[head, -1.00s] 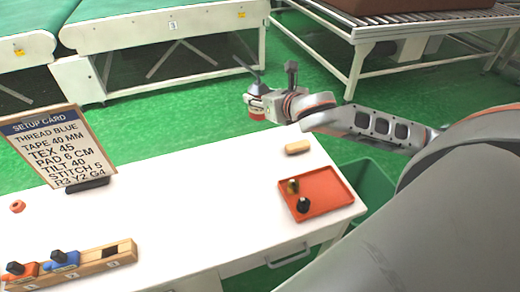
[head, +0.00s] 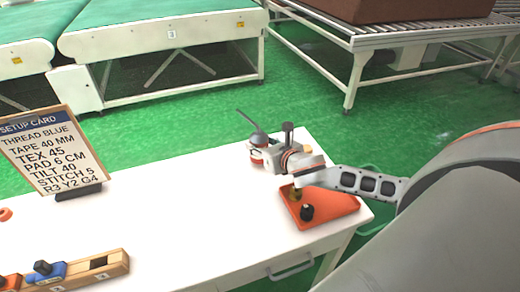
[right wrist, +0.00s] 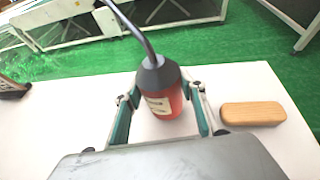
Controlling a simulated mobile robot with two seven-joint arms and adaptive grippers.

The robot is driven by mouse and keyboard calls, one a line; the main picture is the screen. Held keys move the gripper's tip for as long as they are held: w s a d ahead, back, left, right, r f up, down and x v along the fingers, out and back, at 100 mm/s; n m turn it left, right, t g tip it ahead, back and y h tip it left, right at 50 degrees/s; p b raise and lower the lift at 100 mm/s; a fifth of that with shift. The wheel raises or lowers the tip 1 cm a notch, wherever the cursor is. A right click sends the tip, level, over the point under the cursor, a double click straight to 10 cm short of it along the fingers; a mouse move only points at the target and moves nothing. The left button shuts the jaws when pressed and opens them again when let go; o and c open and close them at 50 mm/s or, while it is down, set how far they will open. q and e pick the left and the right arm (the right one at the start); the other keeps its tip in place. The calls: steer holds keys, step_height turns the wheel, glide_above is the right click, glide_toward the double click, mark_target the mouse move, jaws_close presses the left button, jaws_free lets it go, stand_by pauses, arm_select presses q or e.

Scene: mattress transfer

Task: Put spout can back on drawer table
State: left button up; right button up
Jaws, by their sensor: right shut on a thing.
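The spout can (right wrist: 165,92) is red with a pale label, a dark cone top and a long thin spout. In the right wrist view it stands between the two fingers of my right gripper (right wrist: 162,112), which is shut on it. In the head view the can (head: 257,150) and my right gripper (head: 266,157) are over the far edge of the white drawer table (head: 170,210). The can looks upright. I cannot tell whether its base touches the table top. My left gripper is not in view.
A wooden block (right wrist: 252,115) lies right of the can. An orange tray (head: 335,207) with small dark-topped items sits at the table's right end. A setup card (head: 52,150) and a wooden slotted holder (head: 100,266) are at left. The table's middle is clear.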

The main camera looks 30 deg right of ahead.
step_height(320, 180, down, 2)
steer(key=shift+r, duration=0.1)
steer(key=o, duration=1.4)
steer(key=shift+c, duration=0.2)
steer(key=d+p+v, duration=0.1)
steer(key=v, duration=1.1)
steer(key=shift+a+p, duration=0.3)
steer(key=shift+a, duration=0.15)
steer(key=shift+s, duration=0.1)
